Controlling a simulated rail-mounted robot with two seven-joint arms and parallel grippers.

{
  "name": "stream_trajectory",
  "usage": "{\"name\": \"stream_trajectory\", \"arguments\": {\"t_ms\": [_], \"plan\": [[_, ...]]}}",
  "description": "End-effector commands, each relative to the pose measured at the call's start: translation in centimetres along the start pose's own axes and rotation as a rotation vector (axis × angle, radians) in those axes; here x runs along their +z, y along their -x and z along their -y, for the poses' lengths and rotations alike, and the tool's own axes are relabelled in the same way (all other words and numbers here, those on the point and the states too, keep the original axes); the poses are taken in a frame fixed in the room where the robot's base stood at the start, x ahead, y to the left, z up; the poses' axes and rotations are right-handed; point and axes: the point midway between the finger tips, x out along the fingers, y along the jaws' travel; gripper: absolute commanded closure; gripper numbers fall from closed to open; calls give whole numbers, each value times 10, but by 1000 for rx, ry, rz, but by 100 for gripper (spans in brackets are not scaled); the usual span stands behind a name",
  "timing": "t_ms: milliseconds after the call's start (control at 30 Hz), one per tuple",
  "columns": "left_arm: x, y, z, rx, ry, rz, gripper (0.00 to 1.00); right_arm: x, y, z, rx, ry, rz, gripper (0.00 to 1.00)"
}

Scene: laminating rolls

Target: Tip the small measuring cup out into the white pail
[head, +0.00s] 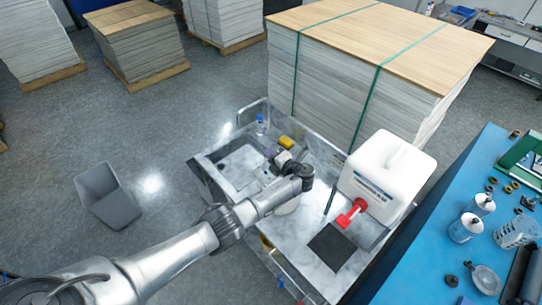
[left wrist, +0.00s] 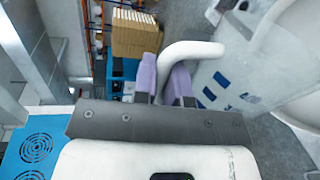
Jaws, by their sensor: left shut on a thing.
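My left gripper (head: 273,157) is over the grey cart, at the end of my arm from the lower left. In the left wrist view its purple fingers (left wrist: 164,80) are shut on the white looped handle of the measuring cup (left wrist: 222,82). The cup is pale and translucent with blue marks; its contents and exact tilt cannot be told. A pale rounded surface at the right of the left wrist view cannot be identified surely. My right gripper is out of view.
On the cart (head: 300,240) are a white jerrycan (head: 388,175) with a red tap, a dark mat (head: 331,247), a yellow item (head: 286,142) and a small bottle (head: 260,125). A blue table (head: 420,262) with jars is at right. A board stack (head: 365,75) stands behind.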

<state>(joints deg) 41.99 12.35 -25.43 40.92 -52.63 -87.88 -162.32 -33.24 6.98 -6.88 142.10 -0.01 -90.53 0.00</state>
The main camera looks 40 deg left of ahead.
Motion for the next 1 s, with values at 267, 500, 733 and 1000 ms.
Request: {"name": "stream_trajectory", "arguments": {"t_ms": [267,500,733,1000], "plan": [[-9,-1,5,1,63,13,100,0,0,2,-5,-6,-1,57],[-17,-2,9,1,127,26,100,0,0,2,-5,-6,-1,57],[-25,-3,13,1,186,38,100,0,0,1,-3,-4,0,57],[-32,-3,16,1,241,50,100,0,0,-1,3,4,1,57]]}}
